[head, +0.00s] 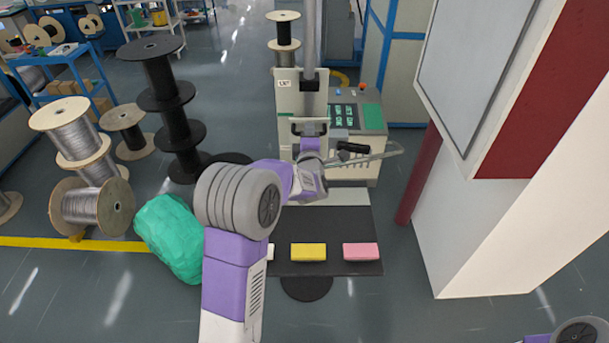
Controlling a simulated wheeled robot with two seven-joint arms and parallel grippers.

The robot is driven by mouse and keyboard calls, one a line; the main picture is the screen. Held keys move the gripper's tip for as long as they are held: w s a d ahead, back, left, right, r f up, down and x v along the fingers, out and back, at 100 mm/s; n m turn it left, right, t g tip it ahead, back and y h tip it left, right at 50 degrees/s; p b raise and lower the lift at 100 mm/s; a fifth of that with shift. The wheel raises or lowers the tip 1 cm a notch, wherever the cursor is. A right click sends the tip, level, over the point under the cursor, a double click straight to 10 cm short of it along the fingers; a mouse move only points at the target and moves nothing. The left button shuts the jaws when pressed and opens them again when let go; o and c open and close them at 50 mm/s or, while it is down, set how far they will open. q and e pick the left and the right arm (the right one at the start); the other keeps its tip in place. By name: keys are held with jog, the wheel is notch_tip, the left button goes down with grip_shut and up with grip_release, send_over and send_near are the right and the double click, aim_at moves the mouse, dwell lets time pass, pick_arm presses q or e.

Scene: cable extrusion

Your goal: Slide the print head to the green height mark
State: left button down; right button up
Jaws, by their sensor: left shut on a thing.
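The machine's upright grey column (311,40) rises at the top centre. A pale carriage, likely the print head (287,95), sits around it, with a dark block at its middle. My left arm reaches up to it from the bottom. My left gripper (352,158) is beside the column's lower right, shut on what looks like a black handle (354,147). My wrist and the gripper hide part of that grip. My right gripper is out of view.
A control cabinet with a green panel (373,116) stands right behind the column. Yellow (309,252) and pink (361,251) blocks lie on a black platform (325,269). A white pillar (500,225) stands right. Wire spools (92,207) and a green bundle (170,238) stand left.

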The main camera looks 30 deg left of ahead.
pick_arm(q)
jog(key=shift+r, duration=0.1)
jog(key=shift+a+r+p, duration=0.1)
jog(key=shift+r+p, duration=0.3)
jog(key=shift+r, duration=1.25)
jog(key=c, duration=1)
grip_release()
jog(key=shift+f, duration=0.15)
jog(key=b+v, duration=0.2)
jog(key=v, duration=0.6)
